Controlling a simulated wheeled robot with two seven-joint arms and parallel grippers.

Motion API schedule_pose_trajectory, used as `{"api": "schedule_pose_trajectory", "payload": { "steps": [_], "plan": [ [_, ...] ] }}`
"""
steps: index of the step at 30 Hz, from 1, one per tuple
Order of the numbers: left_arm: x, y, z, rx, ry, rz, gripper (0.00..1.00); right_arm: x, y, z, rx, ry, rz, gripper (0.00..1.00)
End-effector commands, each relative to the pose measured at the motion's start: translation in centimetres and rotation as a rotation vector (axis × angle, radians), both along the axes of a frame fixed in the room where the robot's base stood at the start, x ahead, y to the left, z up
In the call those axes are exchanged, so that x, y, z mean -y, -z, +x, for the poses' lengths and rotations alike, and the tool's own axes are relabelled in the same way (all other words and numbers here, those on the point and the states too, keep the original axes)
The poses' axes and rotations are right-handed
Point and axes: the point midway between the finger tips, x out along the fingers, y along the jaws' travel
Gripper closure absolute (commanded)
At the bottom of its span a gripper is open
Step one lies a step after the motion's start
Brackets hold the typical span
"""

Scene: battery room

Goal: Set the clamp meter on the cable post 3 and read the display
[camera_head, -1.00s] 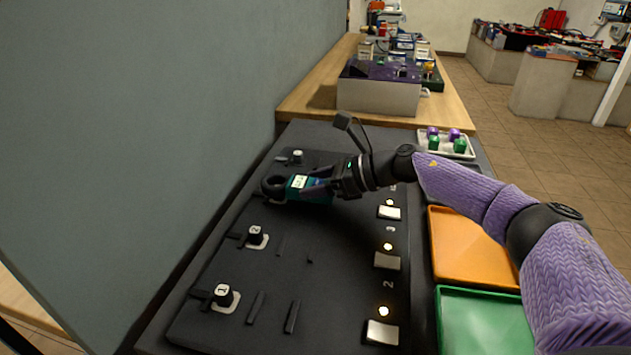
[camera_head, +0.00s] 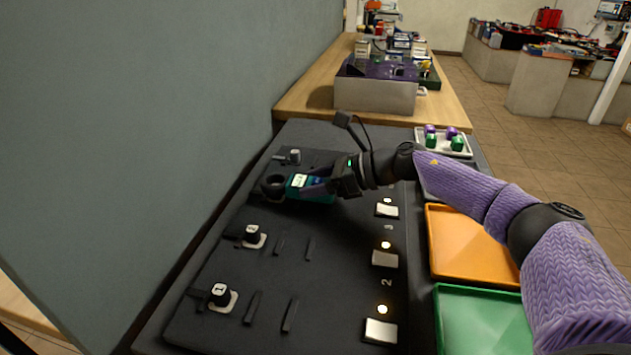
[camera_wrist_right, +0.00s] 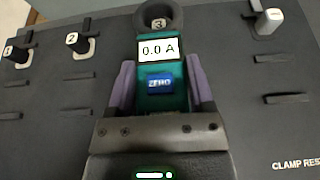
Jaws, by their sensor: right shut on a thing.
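The clamp meter (camera_head: 318,189) has a teal body, a black ring jaw and a blue ZERO button. My right gripper (camera_head: 318,187) is shut on its body, with one finger on each side in the right wrist view (camera_wrist_right: 160,90). The display (camera_wrist_right: 158,50) reads 0.0 A. The cap of cable post 3 (camera_wrist_right: 158,23) shows inside the ring, so the ring appears around it; how far down the ring sits I cannot tell. In the head view post 3 is hidden by the ring. My left gripper is not in view.
Cable post 2 (camera_head: 252,233) and cable post 1 (camera_head: 220,293) stand on the dark board nearer me. A grey post (camera_head: 295,156) stands beyond the meter. At the right lie an orange tray (camera_head: 470,245), a green tray (camera_head: 480,325) and a white tray (camera_head: 420,137) with small parts.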

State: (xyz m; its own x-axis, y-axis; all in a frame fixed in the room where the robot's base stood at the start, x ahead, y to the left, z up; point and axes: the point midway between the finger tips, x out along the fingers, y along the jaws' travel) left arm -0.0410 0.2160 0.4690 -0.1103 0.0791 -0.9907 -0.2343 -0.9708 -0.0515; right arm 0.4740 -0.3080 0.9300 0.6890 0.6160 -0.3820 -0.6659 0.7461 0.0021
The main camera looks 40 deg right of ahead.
Motion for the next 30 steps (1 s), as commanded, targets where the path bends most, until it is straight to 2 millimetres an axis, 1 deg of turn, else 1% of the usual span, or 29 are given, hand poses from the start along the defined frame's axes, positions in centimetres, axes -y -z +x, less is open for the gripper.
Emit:
{"api": "schedule_pose_trajectory", "payload": {
  "steps": [11, 18, 24, 25, 26, 27, 30],
  "plan": [
    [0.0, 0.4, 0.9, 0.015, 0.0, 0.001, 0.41, 0.0, 0.3, 0.0, 0.0, 0.0, 0.001, 1.0],
    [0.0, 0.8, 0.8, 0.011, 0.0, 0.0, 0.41, 0.0, 0.8, 0.0, 0.0, 0.0, 0.001, 1.0],
    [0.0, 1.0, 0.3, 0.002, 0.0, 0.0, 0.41, 0.0, 1.2, 0.0, 0.0, 0.0, 0.001, 1.0],
    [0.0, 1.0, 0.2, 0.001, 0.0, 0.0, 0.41, 0.0, 1.1, 0.0, 0.001, 0.0, 0.001, 0.28],
    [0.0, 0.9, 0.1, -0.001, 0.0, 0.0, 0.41, 0.0, 1.1, 0.0, 0.001, 0.0, 0.001, 0.22],
    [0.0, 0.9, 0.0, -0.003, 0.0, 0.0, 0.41, 0.0, 1.1, 0.0, 0.001, 0.0, 0.001, 0.18],
    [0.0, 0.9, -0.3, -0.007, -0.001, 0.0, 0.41, 0.0, 1.1, 0.0, 0.001, 0.0, 0.001, 0.18]
  ]
}}
